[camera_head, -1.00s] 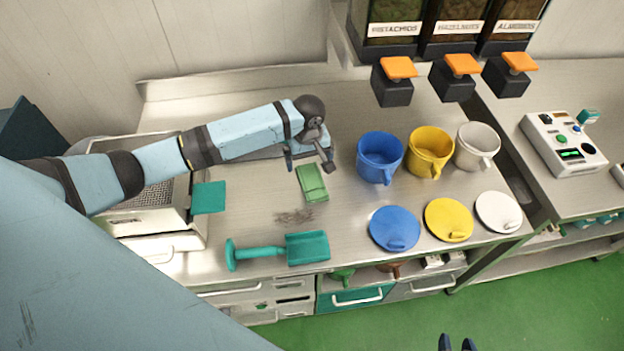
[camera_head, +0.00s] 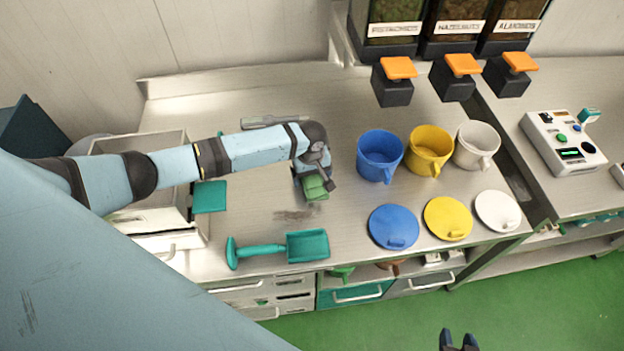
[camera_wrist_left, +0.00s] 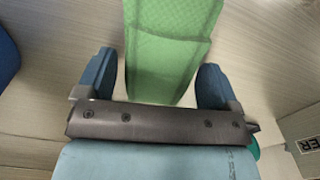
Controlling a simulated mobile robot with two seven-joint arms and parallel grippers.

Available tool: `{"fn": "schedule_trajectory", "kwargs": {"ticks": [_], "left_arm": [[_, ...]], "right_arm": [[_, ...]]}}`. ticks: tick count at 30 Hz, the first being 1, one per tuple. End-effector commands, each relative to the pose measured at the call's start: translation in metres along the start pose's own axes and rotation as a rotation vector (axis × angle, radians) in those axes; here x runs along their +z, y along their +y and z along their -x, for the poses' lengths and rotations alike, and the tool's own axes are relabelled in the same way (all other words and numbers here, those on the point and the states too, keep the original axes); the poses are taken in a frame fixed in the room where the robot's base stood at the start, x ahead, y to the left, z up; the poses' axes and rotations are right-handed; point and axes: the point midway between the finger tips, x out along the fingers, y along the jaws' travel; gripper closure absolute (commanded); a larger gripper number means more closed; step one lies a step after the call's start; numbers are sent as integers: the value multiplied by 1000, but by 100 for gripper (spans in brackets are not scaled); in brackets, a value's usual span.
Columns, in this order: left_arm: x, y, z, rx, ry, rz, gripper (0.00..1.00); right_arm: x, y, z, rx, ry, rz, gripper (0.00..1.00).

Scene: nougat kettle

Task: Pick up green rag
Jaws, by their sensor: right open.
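The green rag (camera_head: 316,187) lies folded on the steel counter, partly hidden by my left gripper (camera_head: 312,184) in the head view. In the left wrist view the rag (camera_wrist_left: 165,50) runs between the two blue fingers of my left gripper (camera_wrist_left: 162,80). Gaps show on both sides of the rag, so the fingers are open around it and do not pinch it. My right gripper (camera_head: 459,341) shows only as two dark fingertips, apart, at the bottom edge of the head view, far from the rag.
A blue cup (camera_head: 380,157) and blue lid (camera_head: 394,227) stand right of the rag. A teal scoop (camera_head: 307,246) lies in front of it, with a dark smudge (camera_head: 297,215) between. A metal bin (camera_head: 187,215) stands left. Dispensers (camera_head: 392,86) hang at the back.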

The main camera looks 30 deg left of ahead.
Motion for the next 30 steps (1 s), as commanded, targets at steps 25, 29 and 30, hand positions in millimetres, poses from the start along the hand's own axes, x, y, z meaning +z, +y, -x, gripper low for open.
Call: {"fn": "schedule_trajectory", "kwargs": {"ticks": [25,29,30], "left_arm": [[-1,0,52,3,2,-1,53],[0,0,92,3,2,-2,53],[-1,0,104,4,2,-1,53]], "right_arm": [[4,0,-2,0,-1,-1,57],[6,-1,-5,-2,0,-2,57],[7,-1,-5,-2,1,-2,57]]}}
